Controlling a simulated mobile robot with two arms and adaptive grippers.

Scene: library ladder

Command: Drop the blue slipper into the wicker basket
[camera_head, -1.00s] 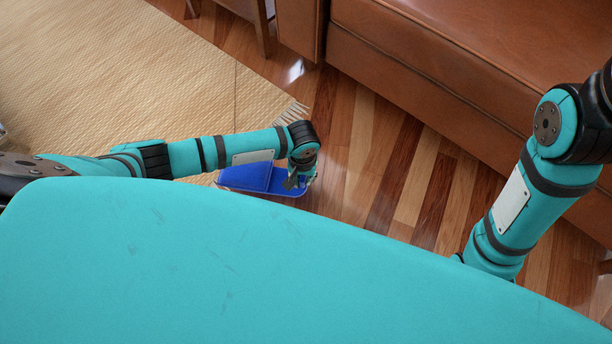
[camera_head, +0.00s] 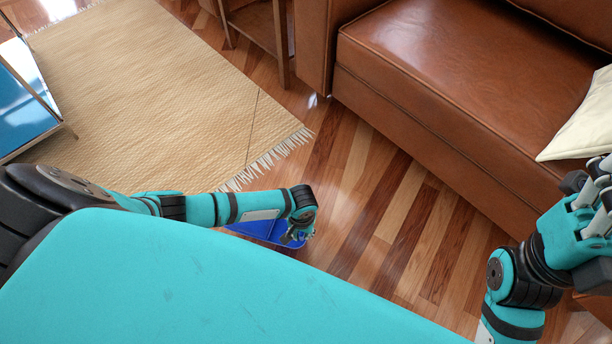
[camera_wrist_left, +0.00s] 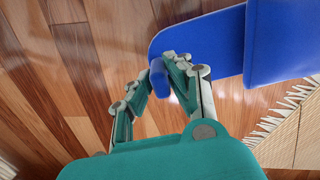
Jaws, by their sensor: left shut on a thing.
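The blue slipper (camera_head: 262,229) is in the head view, partly hidden behind my left forearm and my own teal body. My left gripper (camera_head: 296,238) is shut on its edge at the right end. In the left wrist view the slipper (camera_wrist_left: 205,45) extends to the upper right, with its wide strap (camera_wrist_left: 285,45) at the right. The left fingers (camera_wrist_left: 167,68) pinch the rim of its sole. The slipper is over the wood floor near the rug fringe; its height is hard to judge. My right gripper (camera_head: 592,205) is at the right edge, empty as far as it shows. No wicker basket is visible.
A tan woven rug (camera_head: 150,90) with a fringe lies at the left. A brown leather sofa (camera_head: 450,100) with a cream pillow (camera_head: 582,120) stands at the right. A wooden side table (camera_head: 260,30) stands behind. Wood floor (camera_head: 370,190) between is clear.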

